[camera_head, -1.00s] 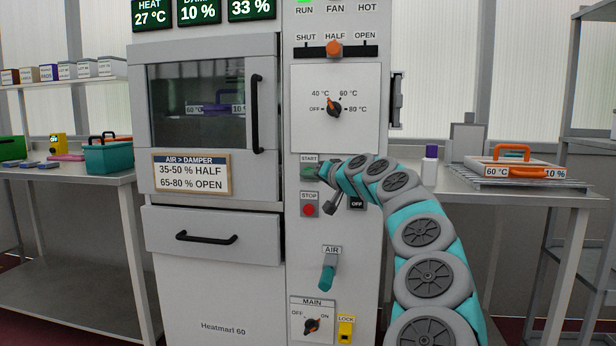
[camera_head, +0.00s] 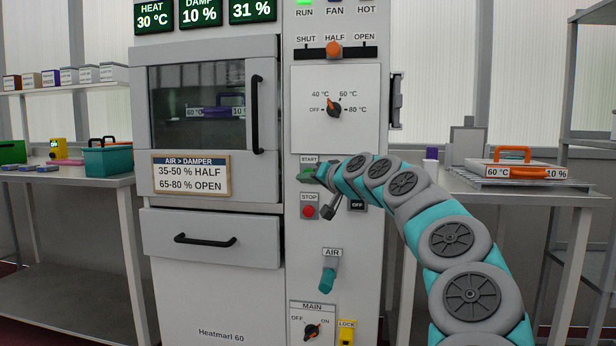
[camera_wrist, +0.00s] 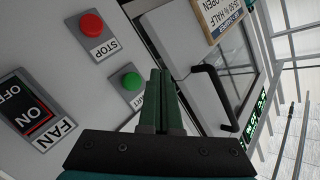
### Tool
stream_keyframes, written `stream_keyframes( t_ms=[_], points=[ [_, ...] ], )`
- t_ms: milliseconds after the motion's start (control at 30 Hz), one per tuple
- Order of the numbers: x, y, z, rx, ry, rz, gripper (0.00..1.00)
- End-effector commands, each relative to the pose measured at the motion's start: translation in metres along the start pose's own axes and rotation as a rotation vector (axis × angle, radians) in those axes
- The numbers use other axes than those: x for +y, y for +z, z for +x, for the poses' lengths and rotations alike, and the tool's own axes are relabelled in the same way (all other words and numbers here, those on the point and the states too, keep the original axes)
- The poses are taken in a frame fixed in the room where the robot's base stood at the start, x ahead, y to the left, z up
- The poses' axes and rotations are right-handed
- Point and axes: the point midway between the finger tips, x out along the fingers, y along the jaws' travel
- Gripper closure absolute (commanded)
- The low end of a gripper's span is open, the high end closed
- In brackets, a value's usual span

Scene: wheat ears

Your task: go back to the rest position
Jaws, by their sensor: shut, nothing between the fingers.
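My gripper (camera_head: 308,176) is at the control panel, close to the START button, and its fingers overlap that button in the head view. In the wrist view my gripper (camera_wrist: 160,76) has its two dark green fingers together with nothing between them. The green START button (camera_wrist: 131,81) shows just left of the fingers and appears clear of them. The red STOP button (camera_head: 309,211) is below my gripper in the head view. My arm bends from there down to the lower right.
The dryer cabinet (camera_head: 212,310) stands in front, its door (camera_head: 265,170) and drawer (camera_head: 165,232) shut. The RUN lamp is lit green. A fan switch (camera_head: 357,203) and air lever (camera_head: 328,278) stick out nearby. Tables flank the cabinet; the right one bears a tray (camera_head: 525,172).

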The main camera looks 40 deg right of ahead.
Motion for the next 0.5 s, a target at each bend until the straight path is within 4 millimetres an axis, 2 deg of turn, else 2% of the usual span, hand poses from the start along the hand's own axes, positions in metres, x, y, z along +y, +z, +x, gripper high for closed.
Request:
stream_keyframes(
  t_ms=[433, 500],
  points=[
    [-0.0003, 0.0003, 0.0002, -0.001, 0.0, 0.0, 1.0],
    [-0.005, 0.0031, 0.0005, -0.009, -0.005, -0.005, 1.0]
  ],
)
